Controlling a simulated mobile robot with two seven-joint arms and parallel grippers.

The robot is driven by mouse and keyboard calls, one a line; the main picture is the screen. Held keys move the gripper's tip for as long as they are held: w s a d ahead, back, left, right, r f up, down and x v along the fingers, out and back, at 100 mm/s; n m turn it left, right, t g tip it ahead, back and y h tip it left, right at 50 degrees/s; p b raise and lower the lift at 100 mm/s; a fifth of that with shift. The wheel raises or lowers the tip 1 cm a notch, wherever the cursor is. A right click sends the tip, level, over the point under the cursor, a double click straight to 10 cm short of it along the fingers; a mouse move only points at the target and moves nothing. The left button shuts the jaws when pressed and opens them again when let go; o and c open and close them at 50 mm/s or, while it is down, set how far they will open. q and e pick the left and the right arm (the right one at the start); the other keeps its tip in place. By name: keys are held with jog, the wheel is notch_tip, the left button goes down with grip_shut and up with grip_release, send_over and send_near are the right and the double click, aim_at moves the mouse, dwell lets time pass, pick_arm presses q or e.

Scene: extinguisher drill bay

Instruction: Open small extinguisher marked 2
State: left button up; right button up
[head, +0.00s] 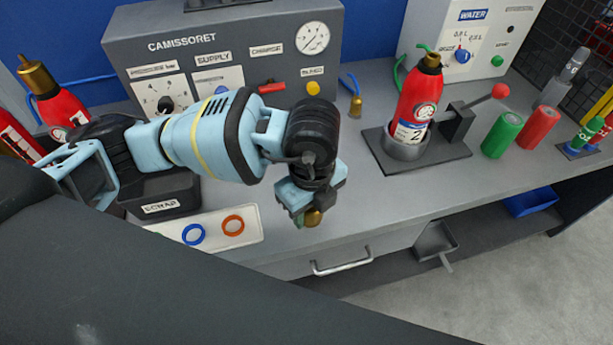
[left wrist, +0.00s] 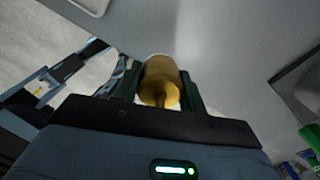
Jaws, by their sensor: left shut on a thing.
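The small red extinguisher marked 2 (head: 418,98) stands upright in a grey round holder (head: 404,148) on a dark base plate, with a gauge on its front and a brass top (head: 431,62). A lever with a red knob (head: 500,91) is beside it. My left gripper (head: 309,214) is over the front part of the bench, left of and apart from this extinguisher. It is shut on a brass piece (head: 313,218). In the left wrist view, the brass piece (left wrist: 160,80) is a rounded cylinder with a thin stem, between the fingers.
A white tray with a blue ring (head: 193,234) and an orange ring (head: 233,225) lies below my left arm. The grey CAMISSORET panel (head: 230,45) stands behind. Green (head: 502,135) and red (head: 538,127) cylinders stand at right. The bench front between gripper and holder is clear.

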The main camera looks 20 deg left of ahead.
pick_arm(q)
jog(key=w+a, duration=0.1)
jog(key=w, duration=0.2)
jog(key=w+a+f, duration=0.1)
jog(key=w+a, duration=0.1)
jog(key=w, duration=0.2)
jog(key=w+a, duration=0.2)
jog(key=w, duration=0.2)
jog(key=shift+f+b, duration=0.15)
jog(key=shift+b, duration=0.2)
jog(key=shift+d+f, duration=0.1)
jog(key=shift+f, duration=1.55)
jog(key=shift+f, duration=0.1)
jog(key=o, duration=1.1)
notch_tip(320, 180, up, 12)
jog(key=shift+r+p, duration=0.1)
jog(key=shift+p, duration=0.3)
